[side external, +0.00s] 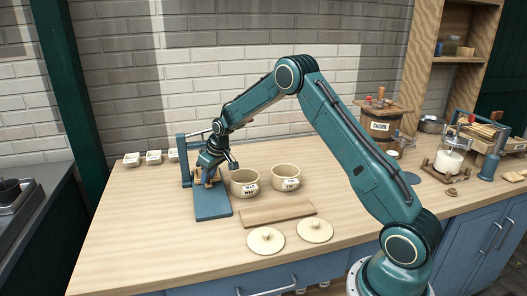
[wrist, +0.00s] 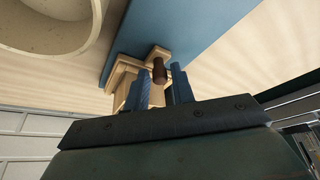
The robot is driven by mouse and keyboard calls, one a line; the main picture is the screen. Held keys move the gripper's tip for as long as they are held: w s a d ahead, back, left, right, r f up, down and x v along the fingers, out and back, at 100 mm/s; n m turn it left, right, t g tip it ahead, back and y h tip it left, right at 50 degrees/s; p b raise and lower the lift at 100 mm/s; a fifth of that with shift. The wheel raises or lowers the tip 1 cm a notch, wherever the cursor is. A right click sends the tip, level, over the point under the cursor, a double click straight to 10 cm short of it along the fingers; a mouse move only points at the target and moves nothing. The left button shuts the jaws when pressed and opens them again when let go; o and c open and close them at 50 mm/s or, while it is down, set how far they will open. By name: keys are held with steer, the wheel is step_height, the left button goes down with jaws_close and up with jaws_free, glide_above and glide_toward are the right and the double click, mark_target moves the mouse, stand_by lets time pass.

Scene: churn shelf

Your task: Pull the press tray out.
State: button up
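The press (side external: 183,165) is a blue frame at the left of the counter, with a blue board (side external: 213,206) running forward from it. A light wooden tray (side external: 218,180) sits at the press, partly hidden by my gripper (side external: 208,176). In the wrist view, the wooden tray (wrist: 122,79) lies on the blue board (wrist: 190,25) and has a dark brown knob (wrist: 159,70). The two blue fingers of my gripper (wrist: 161,73) stand on either side of the knob, with a visible gap at each side. I cannot tell how deep the knob sits between them.
Two labelled cream crocks (side external: 244,183) (side external: 286,189) stand just right of the press; one is close beside my gripper. A wooden board (side external: 277,214) and two round lids (side external: 266,240) (side external: 315,230) lie in front. Small white dishes (side external: 153,157) stand behind. Bare counter lies front left.

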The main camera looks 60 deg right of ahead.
jaws_close()
steer(key=s+a, duration=0.9)
steer(key=shift+s+a, duration=0.25)
steer(key=shift+a, duration=0.1)
jaws_free()
steer(key=shift+s, duration=0.1)
steer(key=shift+r, duration=0.1)
